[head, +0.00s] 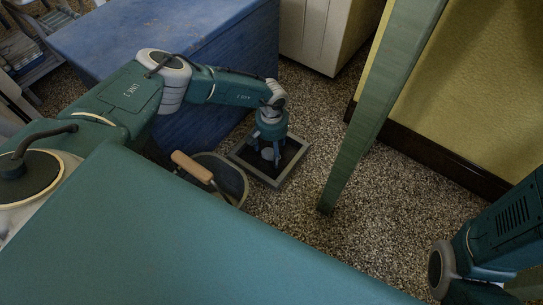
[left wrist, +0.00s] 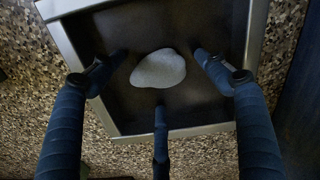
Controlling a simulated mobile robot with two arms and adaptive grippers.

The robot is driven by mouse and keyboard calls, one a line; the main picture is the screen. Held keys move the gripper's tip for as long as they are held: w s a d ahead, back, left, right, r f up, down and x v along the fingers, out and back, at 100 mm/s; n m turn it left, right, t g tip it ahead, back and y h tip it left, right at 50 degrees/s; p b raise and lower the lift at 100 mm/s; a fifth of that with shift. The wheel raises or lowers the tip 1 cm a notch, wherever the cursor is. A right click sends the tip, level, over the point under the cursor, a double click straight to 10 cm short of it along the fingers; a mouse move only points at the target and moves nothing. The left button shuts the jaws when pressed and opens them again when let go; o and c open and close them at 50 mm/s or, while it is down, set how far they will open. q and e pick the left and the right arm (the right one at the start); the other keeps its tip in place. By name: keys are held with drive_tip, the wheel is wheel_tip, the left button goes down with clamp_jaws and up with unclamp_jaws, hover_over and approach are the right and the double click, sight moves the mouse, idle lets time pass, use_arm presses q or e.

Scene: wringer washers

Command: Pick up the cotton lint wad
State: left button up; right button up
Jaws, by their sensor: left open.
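The cotton lint wad (left wrist: 158,70) is a pale grey, rounded lump lying on the dark floor of a shallow tray with a grey metal rim (left wrist: 252,40). In the left wrist view the gripper's three dark fingers are spread open around the wad, two at the sides and one at the bottom. A gap shows between the fingertips and the wad. My right arm shows at lower right in the head view, but its gripper does not.
A bucket (head: 233,180) with a wooden grip (head: 191,166) stands left of the tray. A blue cabinet (head: 215,40) is behind. A green post (head: 372,105) rises to the right. Speckled floor (head: 310,215) lies clear between tray and post.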

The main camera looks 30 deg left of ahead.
use_arm(q)
drive_tip(key=c, duration=1.3)
drive_tip(key=shift+o, duration=0.2)
drive_tip(key=shift+r, duration=0.15)
